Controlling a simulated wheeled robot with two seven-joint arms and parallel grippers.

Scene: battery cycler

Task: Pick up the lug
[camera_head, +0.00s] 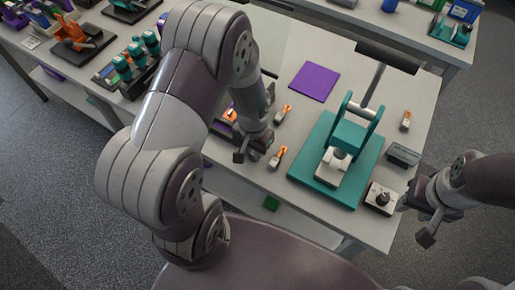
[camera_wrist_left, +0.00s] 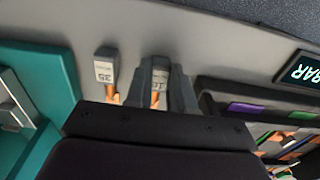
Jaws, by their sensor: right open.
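A grey lug with an orange end, marked 16 (camera_wrist_left: 158,76), stands between the two fingers of my left gripper (camera_wrist_left: 161,88) in the left wrist view. I cannot tell whether the fingers touch it. In the head view my left gripper (camera_head: 252,150) is low over the table's near left part and hides that lug. A second lug, marked 35 (camera_wrist_left: 104,72), lies beside the fingers; it shows in the head view (camera_head: 277,158). Other lugs are farther back (camera_head: 282,116) and at the right (camera_head: 405,121). My right gripper (camera_head: 418,220) is open and empty off the table's right edge.
A teal press (camera_head: 315,160) with a long black handle stands mid-table. A purple mat (camera_head: 314,82) lies behind. A small grey display box (camera_head: 403,155) and a white box with a black knob (camera_head: 380,198) are near the right edge. A dark tray (camera_wrist_left: 222,105) is close to my left gripper.

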